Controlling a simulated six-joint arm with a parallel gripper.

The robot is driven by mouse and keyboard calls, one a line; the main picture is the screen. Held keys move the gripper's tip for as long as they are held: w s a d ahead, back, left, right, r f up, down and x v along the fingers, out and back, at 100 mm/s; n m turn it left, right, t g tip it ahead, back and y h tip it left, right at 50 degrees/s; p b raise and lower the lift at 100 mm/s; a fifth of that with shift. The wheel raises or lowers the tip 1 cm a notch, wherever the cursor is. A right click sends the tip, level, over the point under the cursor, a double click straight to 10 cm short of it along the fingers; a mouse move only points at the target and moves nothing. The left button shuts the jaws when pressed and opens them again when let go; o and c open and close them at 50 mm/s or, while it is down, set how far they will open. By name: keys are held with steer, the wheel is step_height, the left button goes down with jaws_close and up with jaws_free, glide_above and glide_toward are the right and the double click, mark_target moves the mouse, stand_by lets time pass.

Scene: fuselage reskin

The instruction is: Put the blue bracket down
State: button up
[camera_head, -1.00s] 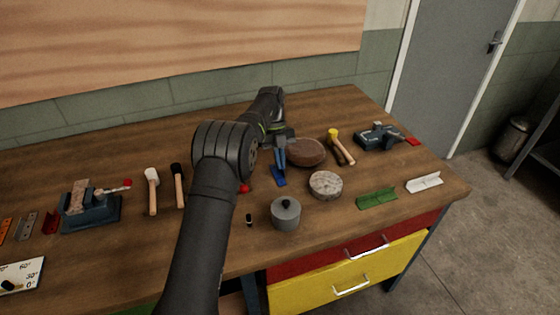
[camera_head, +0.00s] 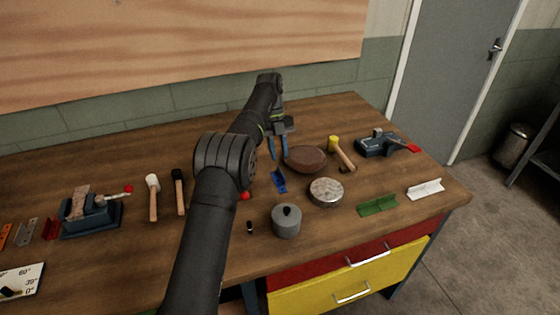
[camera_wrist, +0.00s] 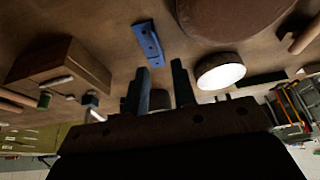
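The blue bracket (camera_head: 279,182) lies on the wooden workbench, between the brown oval form and a red knob. It also shows in the wrist view (camera_wrist: 148,43), flat on the bench, with holes along it. My gripper (camera_head: 279,150) is above and behind the bracket in the head view. In the wrist view its two dark fingers (camera_wrist: 162,78) stand apart with nothing between them. The bracket is clear of the fingertips.
The brown form (camera_head: 306,158) and a round speckled block (camera_head: 326,191) are close on the right. A grey lidded pot (camera_head: 286,220) stands in front. Mallets (camera_head: 153,197), a vise (camera_head: 92,212), and green (camera_head: 378,206) and white (camera_head: 426,188) brackets lie farther off.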

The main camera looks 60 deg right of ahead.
mark_target(281, 173)
steer(key=shift+v, duration=0.75)
steer(key=shift+f, duration=0.1)
steer(key=x, duration=0.7)
steer(key=shift+a, duration=0.1)
step_height(281, 173, up, 4)
steer(key=shift+f, duration=0.2)
steer(key=shift+s+r, duration=0.2)
steer(key=shift+s, duration=0.1)
